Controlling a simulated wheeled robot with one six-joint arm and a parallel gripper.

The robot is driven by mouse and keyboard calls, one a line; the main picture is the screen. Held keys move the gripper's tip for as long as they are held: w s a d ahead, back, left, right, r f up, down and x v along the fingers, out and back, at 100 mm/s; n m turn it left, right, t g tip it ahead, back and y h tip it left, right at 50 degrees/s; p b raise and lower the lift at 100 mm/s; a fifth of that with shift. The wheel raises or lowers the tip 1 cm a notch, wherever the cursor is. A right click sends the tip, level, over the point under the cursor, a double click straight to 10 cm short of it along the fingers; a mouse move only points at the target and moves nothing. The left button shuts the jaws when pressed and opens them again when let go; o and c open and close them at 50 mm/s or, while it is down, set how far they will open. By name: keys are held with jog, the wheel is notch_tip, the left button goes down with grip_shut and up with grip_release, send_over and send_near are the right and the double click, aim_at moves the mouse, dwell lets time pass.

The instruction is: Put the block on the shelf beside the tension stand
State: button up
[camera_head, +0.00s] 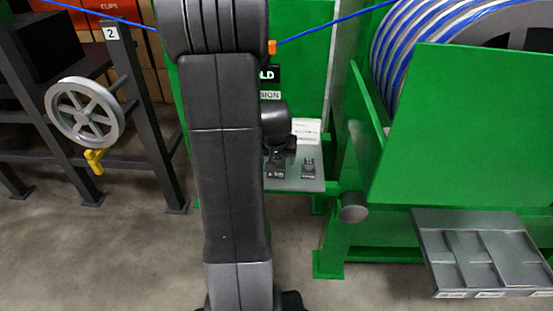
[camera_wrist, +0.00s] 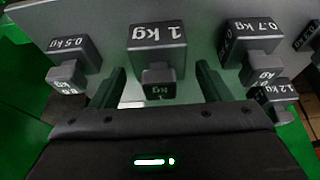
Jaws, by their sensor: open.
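In the wrist view several dark weight blocks stand on a grey shelf (camera_wrist: 100,22). The block marked 1 kg (camera_wrist: 157,37), with a smaller knob on its near side, is in the middle. My gripper (camera_wrist: 159,84) is open, one finger on each side of that knob with gaps between. Blocks marked 0.5 kg (camera_wrist: 70,48) and 0.7 kg (camera_wrist: 252,38) stand left and right of it, and a 1.2 kg block (camera_wrist: 277,92) is at right. In the head view the grey shelf (camera_head: 310,185) is on a green stand (camera_head: 310,90), partly hidden by my arm.
A blue cable (camera_head: 335,20) passes behind my arm. A large cable reel (camera_head: 410,40) sits behind a green panel at right, above a grey compartment tray (camera_head: 480,250). A dark frame with a spoked wheel (camera_head: 85,112) and sign 2 stands left. Concrete floor is open in front.

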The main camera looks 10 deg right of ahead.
jog(key=p+v, duration=0.3)
jog(key=v, duration=0.8)
jog(key=shift+s+r, duration=0.2)
jog(key=shift+a, duration=0.1)
